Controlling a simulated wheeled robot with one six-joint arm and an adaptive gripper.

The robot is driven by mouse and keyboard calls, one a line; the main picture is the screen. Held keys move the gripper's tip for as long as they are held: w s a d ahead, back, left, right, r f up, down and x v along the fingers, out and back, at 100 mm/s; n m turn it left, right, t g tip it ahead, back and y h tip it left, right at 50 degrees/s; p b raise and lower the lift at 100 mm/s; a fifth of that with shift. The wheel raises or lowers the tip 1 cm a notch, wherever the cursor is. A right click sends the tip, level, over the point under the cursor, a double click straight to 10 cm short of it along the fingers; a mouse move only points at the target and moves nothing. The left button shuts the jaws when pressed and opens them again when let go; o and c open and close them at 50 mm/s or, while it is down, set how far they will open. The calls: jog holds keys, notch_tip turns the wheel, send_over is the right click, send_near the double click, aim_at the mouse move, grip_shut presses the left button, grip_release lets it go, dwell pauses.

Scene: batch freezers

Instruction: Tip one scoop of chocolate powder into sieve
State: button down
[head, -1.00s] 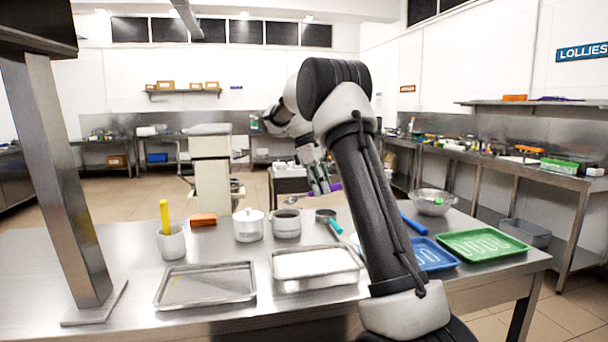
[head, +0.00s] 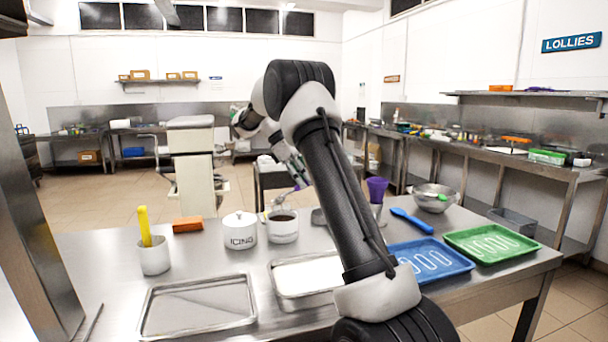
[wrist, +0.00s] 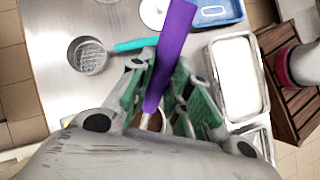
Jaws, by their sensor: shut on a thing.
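My gripper (wrist: 150,105) is shut on the long purple handle of a scoop (wrist: 170,45). In the head view my gripper (head: 299,175) is above the white pot of dark chocolate powder (head: 283,226). The scoop's bowl is mostly hidden in the wrist view; brown shows beneath the handle, within the pot's partly visible rim. I cannot tell how full the scoop is. The round sieve with a teal handle (wrist: 88,55) lies on the steel table, apart from the scoop. In the head view the sieve (head: 318,216) is partly behind my arm.
The white ICING pot (head: 240,231) stands left of the chocolate pot. Two metal trays (head: 198,306) lie in front, the right one with white contents. Blue (head: 446,247) and green (head: 490,231) trays are at right, near a blue spatula (head: 411,221) and a purple item (head: 376,188).

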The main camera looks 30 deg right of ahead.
aim_at(294, 188)
notch_tip(294, 188, down, 2)
jog(key=shift+d+f, duration=0.1)
jog(key=f, duration=0.1)
jog(key=w+a+f, duration=0.1)
jog(key=f, duration=0.1)
jog(key=w+a+f, duration=0.1)
jog(key=shift+f, duration=0.35)
jog(key=shift+s+d+f+t+y, duration=0.25)
jog(key=shift+s+t+y, duration=0.05)
jog(key=shift+t+y, duration=0.1)
jog(key=shift+a+r, duration=0.15)
jog(key=shift+r, duration=0.4)
jog(key=shift+s+d+r, duration=0.1)
jog(key=shift+d+r, duration=0.05)
jog(key=shift+r, duration=0.65)
jog(key=shift+s+d+r, duration=0.1)
jog(key=shift+r, duration=0.7)
jog(key=shift+s+d+r+t+y, duration=0.25)
jog(key=shift+s+d+t+y, duration=0.25)
jog(key=shift+d+t+y, duration=0.15)
jog(key=shift+s+d+t+y, duration=0.25)
jog(key=shift+s+t+y, duration=0.15)
jog(key=shift+t+y, duration=0.45)
